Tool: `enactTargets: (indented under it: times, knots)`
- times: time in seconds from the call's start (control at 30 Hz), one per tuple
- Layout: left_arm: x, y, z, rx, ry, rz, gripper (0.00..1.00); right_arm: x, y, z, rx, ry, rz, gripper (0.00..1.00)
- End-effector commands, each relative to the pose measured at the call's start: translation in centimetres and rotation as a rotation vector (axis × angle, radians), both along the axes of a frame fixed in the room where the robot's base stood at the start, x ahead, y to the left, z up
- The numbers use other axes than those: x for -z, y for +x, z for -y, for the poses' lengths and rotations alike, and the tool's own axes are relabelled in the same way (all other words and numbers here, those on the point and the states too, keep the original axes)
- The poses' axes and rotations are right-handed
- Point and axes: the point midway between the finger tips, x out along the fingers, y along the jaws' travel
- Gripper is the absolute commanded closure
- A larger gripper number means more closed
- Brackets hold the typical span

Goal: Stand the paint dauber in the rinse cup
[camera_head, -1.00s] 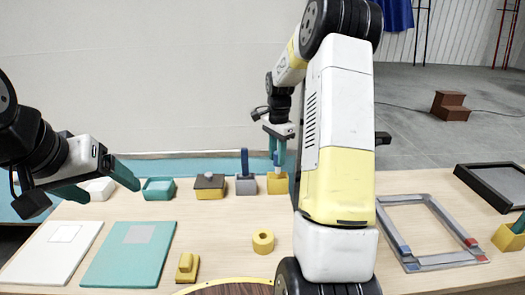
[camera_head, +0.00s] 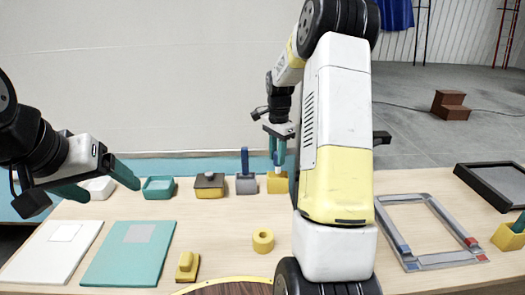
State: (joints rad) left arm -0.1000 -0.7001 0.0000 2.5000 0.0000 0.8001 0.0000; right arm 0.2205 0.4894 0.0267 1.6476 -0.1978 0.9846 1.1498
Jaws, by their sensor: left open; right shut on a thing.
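My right gripper (camera_head: 278,147) points down at the back of the table. It is shut on a slim blue piece with a pale lower part, which I take to be the paint dauber (camera_head: 278,168). The dauber is upright, at the top of a small yellow block-like holder (camera_head: 278,185). I cannot tell whether its lower end is inside or just above it. Which container is the rinse cup is not clear at this size. My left gripper (camera_head: 98,190) is open and empty above the left of the table.
Left of the yellow holder stand a grey block (camera_head: 246,186) with a blue upright, a yellow box (camera_head: 209,191) with a dark top and a teal tray (camera_head: 158,195). A yellow ring (camera_head: 263,240) and a yellow stamp-like block (camera_head: 187,266) lie in front. A grey frame (camera_head: 440,262) lies right.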

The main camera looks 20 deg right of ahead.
Motion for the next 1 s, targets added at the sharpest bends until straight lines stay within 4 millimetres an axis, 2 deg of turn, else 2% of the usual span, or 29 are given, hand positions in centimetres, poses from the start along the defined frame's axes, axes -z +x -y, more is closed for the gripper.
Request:
enactTargets:
  times: [1.0]
  knots:
    - [0.0,0.0,0.0,0.0,0.0,0.0,0.21,3.1,0.0,0.0,0.0,0.0,-0.001,1.0]
